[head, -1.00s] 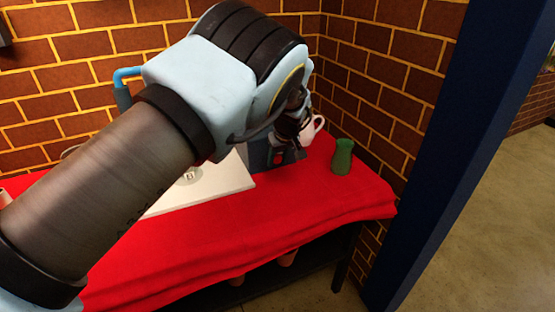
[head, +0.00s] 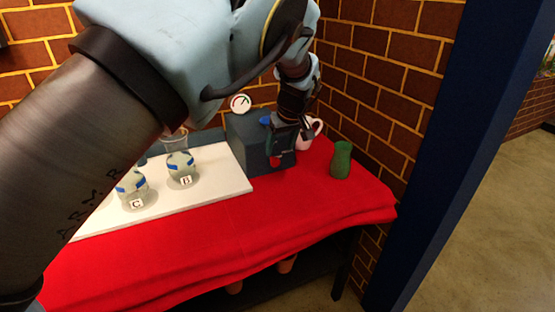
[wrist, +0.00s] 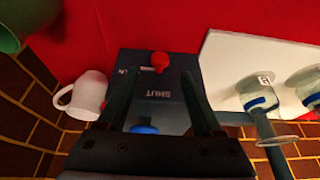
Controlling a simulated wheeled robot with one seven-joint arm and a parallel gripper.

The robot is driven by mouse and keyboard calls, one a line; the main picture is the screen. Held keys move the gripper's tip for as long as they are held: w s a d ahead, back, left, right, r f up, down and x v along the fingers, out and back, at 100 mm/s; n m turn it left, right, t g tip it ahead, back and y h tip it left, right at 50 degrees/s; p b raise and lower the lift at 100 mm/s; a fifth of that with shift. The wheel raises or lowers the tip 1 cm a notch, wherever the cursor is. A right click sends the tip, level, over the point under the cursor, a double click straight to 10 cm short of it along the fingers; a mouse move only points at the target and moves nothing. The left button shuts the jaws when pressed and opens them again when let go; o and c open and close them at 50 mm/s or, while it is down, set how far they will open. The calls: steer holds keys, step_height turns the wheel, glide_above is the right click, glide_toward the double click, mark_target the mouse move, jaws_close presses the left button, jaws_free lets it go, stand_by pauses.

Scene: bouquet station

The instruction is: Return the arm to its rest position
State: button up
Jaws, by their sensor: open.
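My gripper (wrist: 160,100) is open and empty in the wrist view, its two fingers apart over a dark grey box. In the head view my gripper (head: 283,150) hangs in front of the grey box (head: 243,137), near its right side; I cannot tell whether it touches the box. My arm fills the upper left of the head view and hides part of the table and wall. The box carries a red knob (wrist: 160,61) and a blue knob (wrist: 144,129), with the word SHUT on its face.
A white board (head: 225,184) bears glass vessels labelled B (head: 181,164) and C (head: 131,187). A white mug (head: 309,136) and a green vase (head: 341,160) stand right of the box on the red-covered table (head: 250,225). Brick walls close the back and right.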

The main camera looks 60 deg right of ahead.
steer(key=shift+v, duration=1.15)
steer(key=shift+s, duration=0.1)
